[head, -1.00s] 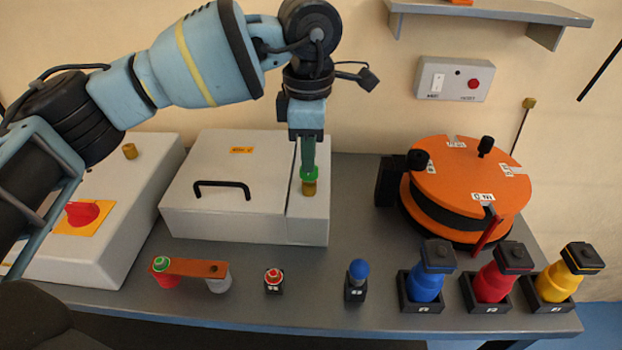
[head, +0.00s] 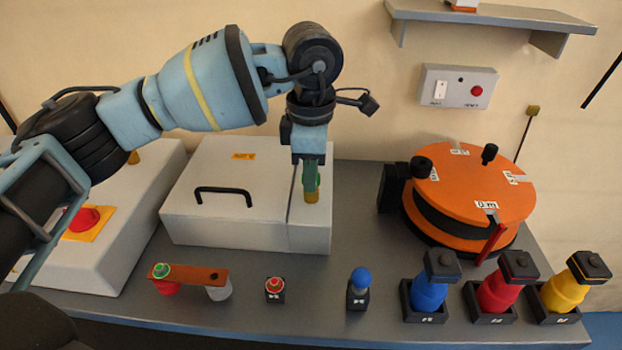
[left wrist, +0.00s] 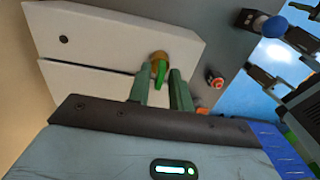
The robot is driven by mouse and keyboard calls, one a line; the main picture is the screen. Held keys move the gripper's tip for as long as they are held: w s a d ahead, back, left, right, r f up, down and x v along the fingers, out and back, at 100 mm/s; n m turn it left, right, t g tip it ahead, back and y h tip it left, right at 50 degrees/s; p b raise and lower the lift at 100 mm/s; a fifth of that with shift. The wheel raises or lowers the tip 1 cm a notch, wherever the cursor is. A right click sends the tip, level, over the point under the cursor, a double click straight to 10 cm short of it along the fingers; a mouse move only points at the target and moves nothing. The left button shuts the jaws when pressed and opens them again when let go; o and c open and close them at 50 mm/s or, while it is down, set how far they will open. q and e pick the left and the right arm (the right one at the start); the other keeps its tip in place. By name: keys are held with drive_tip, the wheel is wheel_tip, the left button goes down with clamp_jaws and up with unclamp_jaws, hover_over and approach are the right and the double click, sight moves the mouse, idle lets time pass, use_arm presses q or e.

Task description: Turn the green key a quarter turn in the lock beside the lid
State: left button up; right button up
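The green key (left wrist: 159,72) stands in the brass lock (head: 311,196) on the narrow grey strip right of the lid (head: 231,180). My left gripper (head: 311,183) points straight down over the lock, and its green fingers largely hide the key in the head view. In the left wrist view my left gripper (left wrist: 160,82) is open, with one finger on each side of the key and a gap between them. The brass lock (left wrist: 159,57) also shows there, just beyond the fingertips. My right gripper is not in view.
A grey box with a red switch (head: 83,218) stands left of the lid. An orange-topped drum (head: 462,190) stands at the right. Blue, red and yellow insulators (head: 428,292) and a copper bar (head: 195,274) line the table's front. A shelf (head: 490,14) hangs above.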

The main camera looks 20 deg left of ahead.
use_arm(q)
clamp_jaws()
drive_tip(key=m, duration=0.4)
drive_tip(key=shift+m, duration=0.9)
